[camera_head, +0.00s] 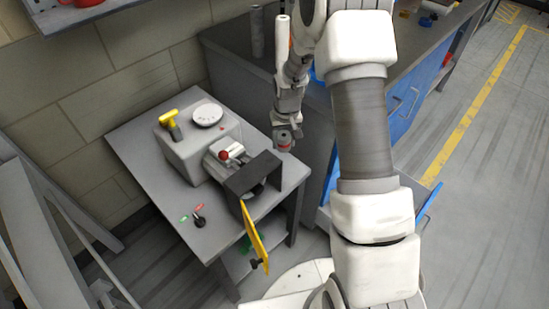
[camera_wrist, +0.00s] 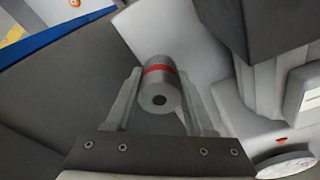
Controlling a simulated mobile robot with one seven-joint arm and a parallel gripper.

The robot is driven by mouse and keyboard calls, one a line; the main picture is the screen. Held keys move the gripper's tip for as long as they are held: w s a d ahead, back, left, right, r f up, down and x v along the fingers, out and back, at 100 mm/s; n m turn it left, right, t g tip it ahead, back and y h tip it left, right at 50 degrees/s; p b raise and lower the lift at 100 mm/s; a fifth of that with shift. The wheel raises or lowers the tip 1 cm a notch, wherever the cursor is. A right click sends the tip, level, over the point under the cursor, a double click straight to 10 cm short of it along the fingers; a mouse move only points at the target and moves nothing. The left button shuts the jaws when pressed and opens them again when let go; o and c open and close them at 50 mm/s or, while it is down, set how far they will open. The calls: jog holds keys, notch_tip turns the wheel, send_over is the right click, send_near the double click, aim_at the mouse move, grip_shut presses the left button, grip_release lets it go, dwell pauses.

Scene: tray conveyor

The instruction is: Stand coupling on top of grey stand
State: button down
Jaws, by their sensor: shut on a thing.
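In the head view my gripper (camera_head: 285,138) holds the coupling (camera_head: 284,143) in the air beside the right edge of the small table. A light grey block (camera_head: 190,155), possibly the grey stand, sits on that table, to the left of my gripper. I see a small red mark on its top.
On the block are a yellow-handled tool (camera_head: 169,120) and a round white dial (camera_head: 207,115). A red-knobbed device (camera_head: 226,156) and a dark grey bracket (camera_head: 254,174) stand between block and gripper. A yellow flap (camera_head: 255,236) hangs at the table's front. A workbench (camera_head: 400,85) is behind.

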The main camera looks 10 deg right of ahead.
notch_tip(320, 180, down, 8)
jog(key=shift+f+b, duration=0.15)
jog(key=shift+b, duration=0.4)
jog(key=shift+f, duration=0.1)
jog(key=shift+c, duration=1.3)
grip_release()
